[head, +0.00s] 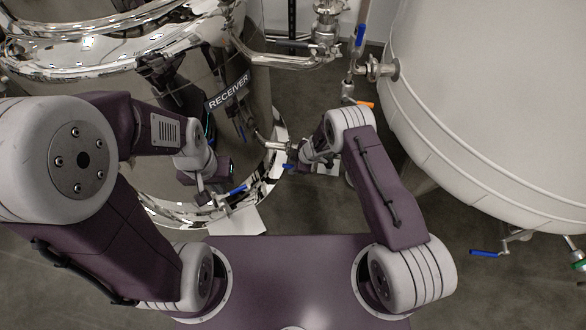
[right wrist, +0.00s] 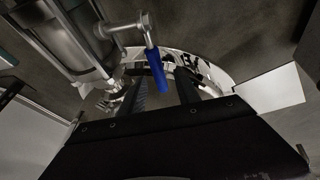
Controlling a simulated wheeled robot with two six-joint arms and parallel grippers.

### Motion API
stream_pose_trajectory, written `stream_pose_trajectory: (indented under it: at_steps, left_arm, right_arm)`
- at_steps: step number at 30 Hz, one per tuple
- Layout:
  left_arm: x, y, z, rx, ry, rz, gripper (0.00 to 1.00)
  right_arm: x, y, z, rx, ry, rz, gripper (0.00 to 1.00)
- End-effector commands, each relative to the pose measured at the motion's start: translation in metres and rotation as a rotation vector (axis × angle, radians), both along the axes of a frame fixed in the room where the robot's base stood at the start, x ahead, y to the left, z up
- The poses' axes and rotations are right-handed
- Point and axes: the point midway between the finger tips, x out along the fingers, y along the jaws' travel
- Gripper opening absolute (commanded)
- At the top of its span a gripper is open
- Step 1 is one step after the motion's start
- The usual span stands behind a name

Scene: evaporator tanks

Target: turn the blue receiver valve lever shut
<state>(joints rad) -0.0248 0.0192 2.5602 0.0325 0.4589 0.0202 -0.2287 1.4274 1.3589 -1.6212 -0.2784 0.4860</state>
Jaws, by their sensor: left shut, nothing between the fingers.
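The polished steel receiver tank (head: 255,100) carries a RECEIVER label. A short pipe and valve (head: 275,147) come off its right side, and the blue receiver valve lever (head: 288,166) shows beside my right gripper (head: 303,157). In the right wrist view the lever (right wrist: 157,72) hangs from its metal valve stem. Its blue end appears between the two dark fingers of the open right gripper (right wrist: 160,92), closer to the left finger; contact cannot be told. My left gripper (head: 208,196) is shut and empty low in front of the tank, near another blue lever (head: 237,190).
A large pale tank (head: 490,90) fills the right side, with a blue lever (head: 484,253) below it. An upright blue lever (head: 360,36) and an orange lever (head: 365,104) sit on pipework at the top.

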Motion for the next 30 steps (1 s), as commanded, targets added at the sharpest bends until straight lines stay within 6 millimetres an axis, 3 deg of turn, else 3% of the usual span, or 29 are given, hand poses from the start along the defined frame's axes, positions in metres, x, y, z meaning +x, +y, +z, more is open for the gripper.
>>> stream_pose_trajectory:
  at_steps: [3, 10, 11, 15, 30]
  left_arm:
    - [0.0001, 0.0, -0.0075, 0.0, 0.0, 0.0, 0.0]
    - [0.0001, 0.0, -0.0062, 0.0, -0.001, 0.0, 0.0]
    - [0.0001, 0.0, -0.0062, 0.0, -0.001, 0.0, 0.0]
    - [0.0001, 0.0, -0.0062, 0.0, -0.001, 0.0, 0.0]
    - [0.0001, 0.0, -0.0062, 0.0, 0.0, 0.0, 0.0]
  right_arm:
    - [0.0023, 0.0031, -0.0096, 0.0, 0.0, 0.001, 0.39]
    - [0.0028, 0.0034, -0.0084, -0.001, -0.001, -0.001, 0.39]
    - [0.0028, 0.0034, -0.0083, -0.001, -0.001, -0.001, 0.36]
    - [0.0027, 0.0034, -0.0082, 0.0, -0.001, 0.0, 0.0]
    - [0.0024, 0.0034, -0.0084, 0.0, 0.0, 0.0, 0.0]
